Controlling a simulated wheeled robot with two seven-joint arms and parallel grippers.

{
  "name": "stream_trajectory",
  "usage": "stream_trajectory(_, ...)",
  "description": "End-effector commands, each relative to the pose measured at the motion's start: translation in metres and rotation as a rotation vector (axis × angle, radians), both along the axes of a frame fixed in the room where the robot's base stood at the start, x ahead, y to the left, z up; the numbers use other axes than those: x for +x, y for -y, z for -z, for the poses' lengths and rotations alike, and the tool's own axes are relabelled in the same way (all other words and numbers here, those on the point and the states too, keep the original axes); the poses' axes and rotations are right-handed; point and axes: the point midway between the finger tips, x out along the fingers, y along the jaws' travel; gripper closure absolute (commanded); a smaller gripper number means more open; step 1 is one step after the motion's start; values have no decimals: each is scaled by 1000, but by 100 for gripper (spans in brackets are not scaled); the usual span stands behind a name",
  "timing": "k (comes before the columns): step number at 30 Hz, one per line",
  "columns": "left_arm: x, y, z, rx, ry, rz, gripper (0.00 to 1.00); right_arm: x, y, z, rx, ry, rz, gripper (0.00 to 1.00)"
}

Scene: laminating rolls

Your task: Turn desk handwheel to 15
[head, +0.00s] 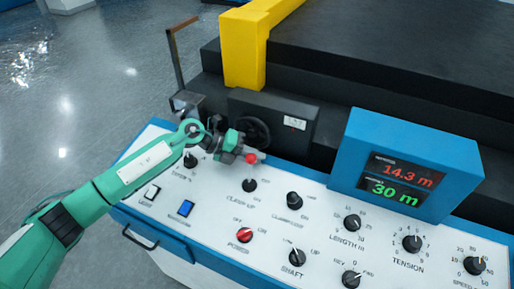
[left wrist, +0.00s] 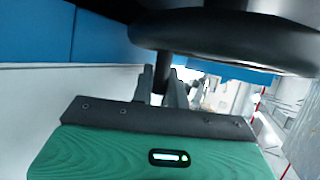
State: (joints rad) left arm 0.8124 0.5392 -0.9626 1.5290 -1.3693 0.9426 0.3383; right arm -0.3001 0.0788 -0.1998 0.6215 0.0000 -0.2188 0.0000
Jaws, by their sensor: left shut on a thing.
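The black desk handwheel (head: 252,131) is on the front of a dark box at the back edge of the control desk. A small white counter window (head: 294,123) is on that box; its digits are too small to read. My left gripper (head: 252,151) is at the wheel's lower side and hides part of it. In the left wrist view, the wheel's thick dark rim (left wrist: 225,40) fills the top. The fingers (left wrist: 163,88) are shut on its short black handle (left wrist: 163,74). My right gripper is not in view.
The blue-edged desk panel (head: 205,235) carries several knobs and buttons. A blue display box (head: 405,165) reads 14.3 m in red and 30 m in green. A yellow post (head: 243,50) stands behind the wheel.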

Motion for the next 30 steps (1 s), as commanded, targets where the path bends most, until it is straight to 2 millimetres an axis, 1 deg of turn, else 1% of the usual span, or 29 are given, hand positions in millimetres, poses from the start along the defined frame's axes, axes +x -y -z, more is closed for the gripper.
stream_trajectory(1,0,-1,-3,26,11,2,100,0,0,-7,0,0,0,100)
stream_trajectory(3,0,-2,-1,50,21,2,100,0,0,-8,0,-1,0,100)
stream_trajectory(14,1,-3,3,63,26,2,100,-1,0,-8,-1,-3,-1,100)
stream_trajectory(15,1,-3,3,63,25,2,77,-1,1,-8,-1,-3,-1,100)
stream_trajectory(17,1,-3,3,63,25,2,65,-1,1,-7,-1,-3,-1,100)
stream_trajectory(18,1,-3,3,64,26,1,63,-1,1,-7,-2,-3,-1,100)
stream_trajectory(30,1,-4,5,67,23,0,63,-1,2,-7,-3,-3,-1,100)
